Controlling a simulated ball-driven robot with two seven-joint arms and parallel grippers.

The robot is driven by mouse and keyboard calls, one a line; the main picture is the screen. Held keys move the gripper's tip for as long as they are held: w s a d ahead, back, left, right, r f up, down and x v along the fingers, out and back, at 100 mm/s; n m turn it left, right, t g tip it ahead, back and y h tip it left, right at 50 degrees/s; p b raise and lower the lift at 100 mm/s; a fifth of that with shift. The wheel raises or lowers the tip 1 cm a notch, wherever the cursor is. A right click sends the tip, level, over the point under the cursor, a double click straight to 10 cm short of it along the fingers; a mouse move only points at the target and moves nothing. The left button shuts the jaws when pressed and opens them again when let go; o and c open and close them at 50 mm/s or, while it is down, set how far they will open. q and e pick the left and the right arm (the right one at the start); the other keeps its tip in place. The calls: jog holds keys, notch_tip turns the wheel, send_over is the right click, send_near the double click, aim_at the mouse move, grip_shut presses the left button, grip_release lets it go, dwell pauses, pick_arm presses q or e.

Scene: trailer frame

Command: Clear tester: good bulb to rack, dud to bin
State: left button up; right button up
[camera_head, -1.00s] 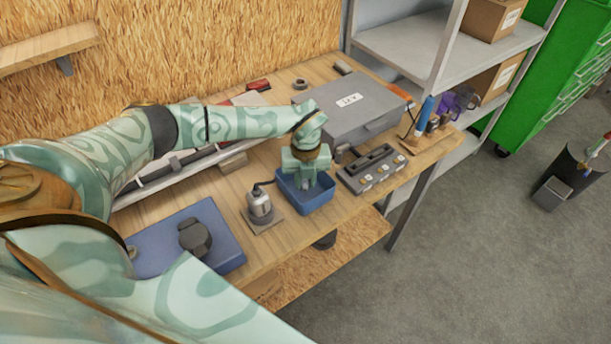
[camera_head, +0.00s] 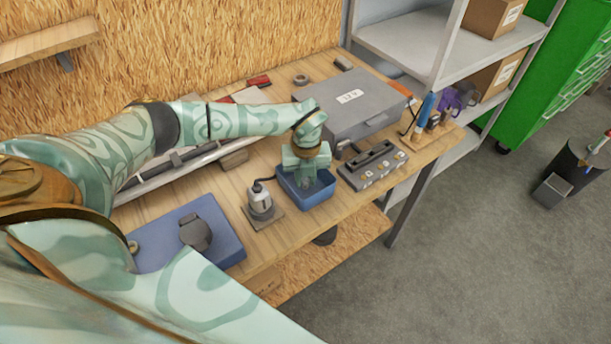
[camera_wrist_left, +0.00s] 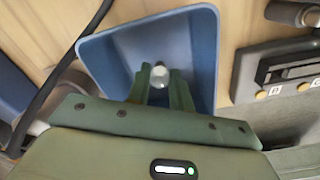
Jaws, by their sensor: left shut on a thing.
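My left gripper (camera_head: 308,181) is over the blue bin (camera_head: 319,201), pointing down into it. In the left wrist view its two fingers (camera_wrist_left: 160,88) are shut on a small bulb (camera_wrist_left: 160,73) with a pale, clear tip, seen against the inside of the bin (camera_wrist_left: 203,45). I cannot tell whether the bulb touches the bin floor. Left of the bin stands a grey-white device (camera_head: 261,201) with a dark cable on a small square plate, perhaps the tester. Right of the bin is a grey slotted unit (camera_head: 373,168) with several labelled spots, perhaps the rack. My right gripper is not in view.
A large grey case (camera_head: 350,108) stands behind the bin and slotted unit. A blue mat (camera_head: 222,246) with a dark round object (camera_head: 195,232) lies to the left. A blue upright tool (camera_head: 425,112) stands near the right end of the wooden bench. Shelving stands beyond.

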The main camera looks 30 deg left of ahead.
pick_arm(q)
jog(key=o, duration=1.2)
jog(key=shift+r, duration=0.1)
notch_tip(320, 180, up, 7)
jog(key=p, duration=0.6)
jog(key=shift+p, duration=0.3)
